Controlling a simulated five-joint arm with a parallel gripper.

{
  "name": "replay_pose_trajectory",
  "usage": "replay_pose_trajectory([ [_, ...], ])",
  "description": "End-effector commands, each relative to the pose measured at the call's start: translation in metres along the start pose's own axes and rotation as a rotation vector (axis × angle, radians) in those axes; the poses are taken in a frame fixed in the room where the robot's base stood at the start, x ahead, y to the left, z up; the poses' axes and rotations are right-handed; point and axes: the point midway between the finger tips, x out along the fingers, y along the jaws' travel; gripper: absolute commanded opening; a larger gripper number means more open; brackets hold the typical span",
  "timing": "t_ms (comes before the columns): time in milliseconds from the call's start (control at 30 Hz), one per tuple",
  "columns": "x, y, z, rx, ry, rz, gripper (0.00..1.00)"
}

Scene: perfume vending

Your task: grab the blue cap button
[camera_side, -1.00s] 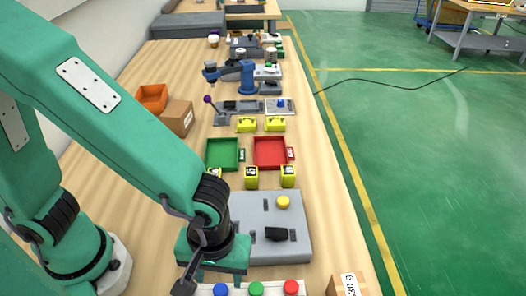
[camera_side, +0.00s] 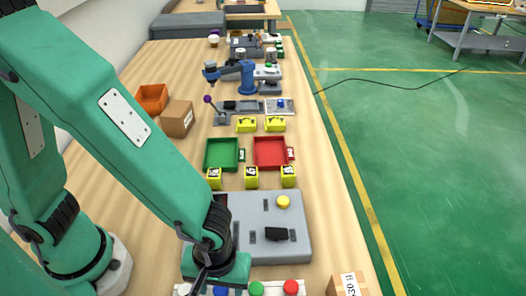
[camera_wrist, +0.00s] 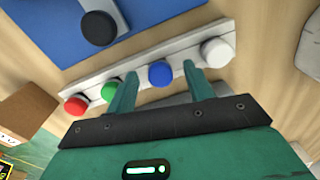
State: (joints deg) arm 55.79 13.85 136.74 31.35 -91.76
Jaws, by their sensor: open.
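The blue cap button (camera_wrist: 160,73) sits on a white strip (camera_wrist: 148,95) in a row with the other caps. In the wrist view it lies between the two green fingers of my gripper (camera_wrist: 160,70), which are apart on either side of it. Whether either finger touches it I cannot tell. In the side view the blue cap (camera_side: 221,291) shows at the bottom edge, just below my gripper (camera_side: 217,280); the fingers are mostly hidden there.
A green cap (camera_wrist: 110,90), a red cap (camera_wrist: 76,104) and a white cap (camera_wrist: 217,52) share the strip. A grey panel (camera_side: 250,225) with a yellow button (camera_side: 283,202) lies behind. A cardboard box (camera_side: 335,286) stands to the right.

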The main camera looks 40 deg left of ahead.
Motion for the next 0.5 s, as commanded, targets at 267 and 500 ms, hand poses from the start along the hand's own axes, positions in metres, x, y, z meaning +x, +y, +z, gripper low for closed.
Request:
replay_pose_trajectory([
  [267, 0.0, -0.0001, 0.0, 0.0, 0.0, 0.0, 0.52],
  [500, -0.0001, 0.0, 0.0, 0.0, 0.0, 0.0, 0.41],
])
